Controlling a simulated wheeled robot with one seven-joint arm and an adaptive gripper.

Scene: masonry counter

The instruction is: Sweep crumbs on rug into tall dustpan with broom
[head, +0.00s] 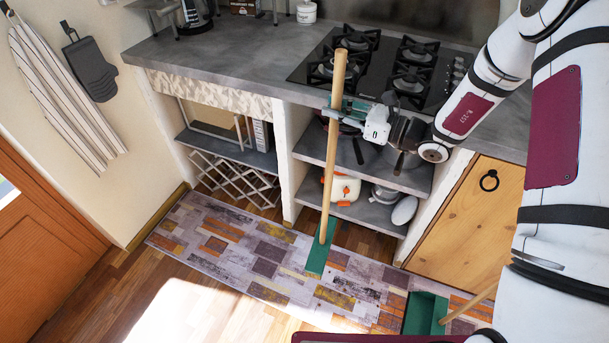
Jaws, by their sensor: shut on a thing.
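My gripper (345,115) is shut on the wooden handle of the broom (336,150), in the middle of the head view. The broom stands almost upright, tilted slightly. Its green head (320,250) is low over the patterned rug (222,240); I cannot tell whether it touches. The green tall dustpan (425,312) is at the bottom right on the rug, its wooden handle (468,304) leaning up to the right, partly hidden by my arm. Crumbs cannot be made out against the rug's pattern.
The counter (225,52) with a black gas hob (385,68) stands behind the rug. Open shelves (375,178) hold pots and an orange-and-white item (346,189). A wooden cabinet door (480,215) is at right. Wooden floor is clear at left, brightly sunlit in front of the rug.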

